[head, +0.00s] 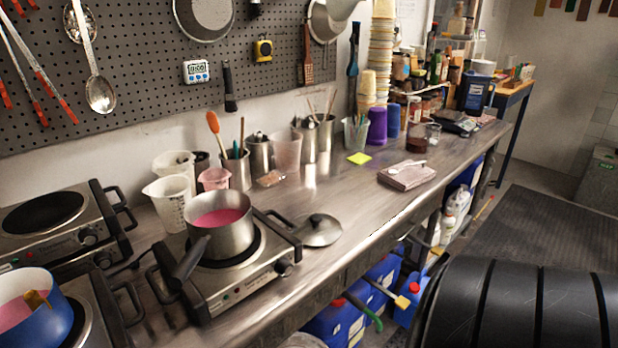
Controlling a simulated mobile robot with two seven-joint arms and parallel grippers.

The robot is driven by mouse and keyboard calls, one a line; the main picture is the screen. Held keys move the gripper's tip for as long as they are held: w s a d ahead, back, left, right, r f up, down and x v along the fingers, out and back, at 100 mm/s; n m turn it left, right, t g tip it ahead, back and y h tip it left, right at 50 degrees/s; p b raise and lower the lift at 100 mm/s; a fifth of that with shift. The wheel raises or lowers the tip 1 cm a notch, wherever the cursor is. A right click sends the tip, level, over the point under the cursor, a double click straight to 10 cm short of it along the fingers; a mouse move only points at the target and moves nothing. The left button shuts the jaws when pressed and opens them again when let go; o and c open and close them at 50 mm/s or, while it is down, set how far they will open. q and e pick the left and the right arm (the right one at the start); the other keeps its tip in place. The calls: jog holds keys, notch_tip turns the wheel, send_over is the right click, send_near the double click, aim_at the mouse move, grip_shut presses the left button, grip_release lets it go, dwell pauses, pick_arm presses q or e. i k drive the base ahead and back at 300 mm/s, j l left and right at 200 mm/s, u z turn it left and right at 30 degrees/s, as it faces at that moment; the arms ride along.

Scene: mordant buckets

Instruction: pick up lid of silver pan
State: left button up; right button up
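The silver pan (221,236) stands on a hotplate (245,284) on the steel counter. It holds pink liquid, and its black handle points toward the front left. The pan is uncovered. A round grey metal lid (322,236) with a black knob lies flat on the counter, knob up, just right of the hotplate. Neither of my grippers shows in the head view.
A blue pan (42,318) with pink liquid sits on another hotplate at the lower left. Beakers and utensil pots (236,168) line the wall behind the silver pan.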

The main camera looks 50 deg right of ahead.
aim_at(314, 229)
jog(key=z, duration=1.8)
